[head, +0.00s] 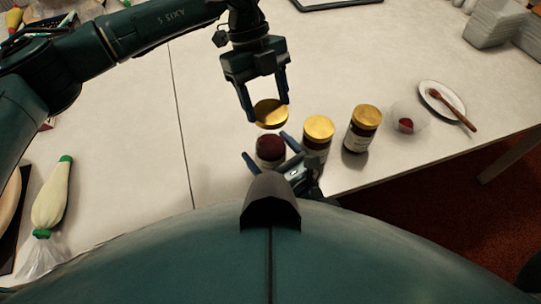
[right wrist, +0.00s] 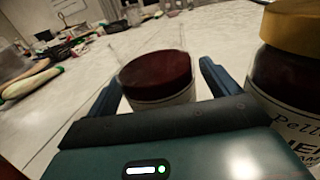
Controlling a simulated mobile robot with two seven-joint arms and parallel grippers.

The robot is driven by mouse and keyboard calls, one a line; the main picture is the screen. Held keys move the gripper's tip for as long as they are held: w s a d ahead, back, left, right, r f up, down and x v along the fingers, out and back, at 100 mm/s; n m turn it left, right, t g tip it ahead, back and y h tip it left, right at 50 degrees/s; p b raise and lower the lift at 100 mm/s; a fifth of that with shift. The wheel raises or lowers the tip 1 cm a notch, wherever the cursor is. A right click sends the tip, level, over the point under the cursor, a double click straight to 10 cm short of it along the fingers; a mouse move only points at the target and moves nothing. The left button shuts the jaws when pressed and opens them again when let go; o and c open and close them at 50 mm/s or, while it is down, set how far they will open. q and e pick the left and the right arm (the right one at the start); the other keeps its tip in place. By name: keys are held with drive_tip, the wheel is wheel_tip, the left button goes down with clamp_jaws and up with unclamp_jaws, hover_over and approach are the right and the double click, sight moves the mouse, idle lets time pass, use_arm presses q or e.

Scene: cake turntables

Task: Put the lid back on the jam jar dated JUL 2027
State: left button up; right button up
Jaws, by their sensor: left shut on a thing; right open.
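My left gripper (head: 266,108) is shut on a gold lid (head: 271,114) and holds it above and slightly beyond an open jar (head: 270,151). The open jar shows dark red jam at its top; it also shows in the right wrist view (right wrist: 157,82). My right gripper (head: 268,150) is open, with a finger on each side of the open jar; contact cannot be told. Two jars with gold lids on, a nearer one (head: 318,132) and a farther one (head: 363,130), stand to the right. No date can be read on any label.
A glass bowl (head: 408,118) with something red and a white plate (head: 441,98) with a brush (head: 452,109) lie at the right. A piping bag (head: 52,200) lies at the left. The middle jar stands close beside my right gripper.

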drive_tip(key=shift+c, duration=0.5)
drive_tip(key=c, duration=1.4)
use_arm(q)
drive_tip(key=shift+f, duration=2.45)
drive_tip(key=shift+f, duration=0.15)
drive_tip(key=shift+f, duration=0.75)
drive_tip(key=shift+f, duration=0.6)
